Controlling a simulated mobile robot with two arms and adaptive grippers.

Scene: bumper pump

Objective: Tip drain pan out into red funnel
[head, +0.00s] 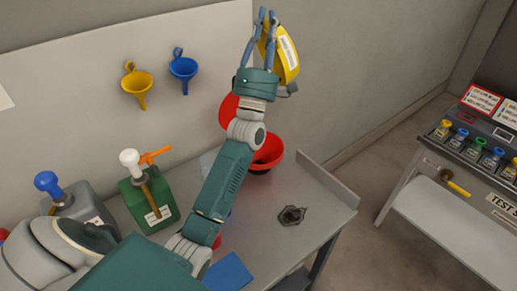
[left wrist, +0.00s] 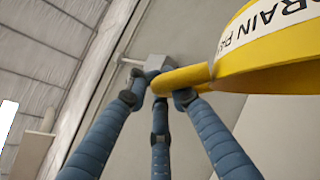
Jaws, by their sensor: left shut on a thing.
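My left gripper (head: 267,18) is raised high near the back wall, shut on the yellow drain pan (head: 287,56). The pan is on its edge, its white label facing the head camera; its inside is hidden. In the left wrist view the blue fingers (left wrist: 160,85) close around the pan's yellow handle, and the drain pan (left wrist: 285,62) extends to the right. The red funnel (head: 267,152) stands on the grey bench below the gripper, its wide dark mouth partly hidden by my left arm. A red rounded piece (head: 229,109) shows behind the arm; I cannot tell whether it belongs to the funnel.
Yellow (head: 137,83) and blue (head: 183,68) funnels hang on the wall. A green pump can (head: 149,204) and a grey one with a blue knob (head: 82,202) stand at left. A dark metal part (head: 291,215) lies on the bench (head: 322,205). A test stand (head: 455,215) is at right.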

